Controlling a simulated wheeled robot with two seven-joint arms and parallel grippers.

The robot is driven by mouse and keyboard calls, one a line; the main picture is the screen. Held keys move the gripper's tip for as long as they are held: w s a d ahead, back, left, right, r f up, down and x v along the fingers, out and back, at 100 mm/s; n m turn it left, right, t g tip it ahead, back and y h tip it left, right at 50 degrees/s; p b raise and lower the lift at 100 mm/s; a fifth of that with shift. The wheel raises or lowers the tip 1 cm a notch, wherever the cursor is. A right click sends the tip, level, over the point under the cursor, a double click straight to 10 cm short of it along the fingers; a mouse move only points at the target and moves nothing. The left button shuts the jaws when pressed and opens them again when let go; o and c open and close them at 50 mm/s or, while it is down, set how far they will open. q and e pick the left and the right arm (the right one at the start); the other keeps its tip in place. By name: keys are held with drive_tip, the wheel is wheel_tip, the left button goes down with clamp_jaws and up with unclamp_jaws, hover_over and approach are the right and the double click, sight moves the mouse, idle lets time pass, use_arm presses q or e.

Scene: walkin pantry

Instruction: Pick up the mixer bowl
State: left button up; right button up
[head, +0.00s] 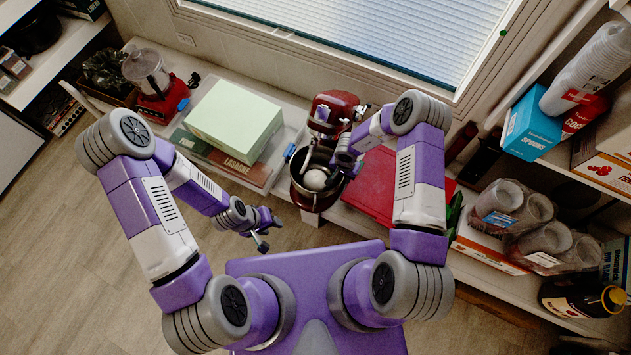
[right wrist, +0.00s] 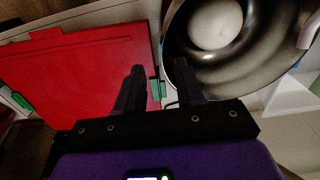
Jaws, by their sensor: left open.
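The mixer bowl (head: 306,192) is a shiny dark metal bowl, set under the head of a dark red stand mixer (head: 334,108) on the low shelf. A rounded white thing (head: 315,179) shows inside it. In the right wrist view the bowl (right wrist: 262,68) fills the upper right. My right gripper (right wrist: 158,82) is open beside the bowl; its right finger overlaps the rim in the picture, and I cannot tell whether it touches. Nothing shows held between its fingers. My left gripper (head: 265,238) is open and empty, left of and nearer than the bowl, over the floor.
A pale green box (head: 234,118) sits on other boxes left of the mixer. A red flat item (head: 385,190) lies right of it and shows in the right wrist view (right wrist: 75,75). A red food processor (head: 158,95) stands further left. Stocked shelves fill the right side.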

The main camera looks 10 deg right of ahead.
drive_tip(key=f+b, duration=0.1)
drive_tip(key=f, duration=0.1)
drive_tip(key=f+b, duration=0.1)
drive_tip(key=f, duration=0.2)
drive_tip(key=f+b, duration=0.1)
drive_tip(key=f, duration=0.1)
drive_tip(key=shift+a+f+b, duration=0.25)
drive_tip(key=shift+f+b, duration=0.15)
drive_tip(key=shift+r, duration=0.1)
clamp_jaws()
drive_tip(key=shift+s+a, duration=0.15)
drive_tip(key=shift+s, duration=0.05)
idle(0.4)
drive_tip(key=shift+w+a, duration=0.1)
idle(0.4)
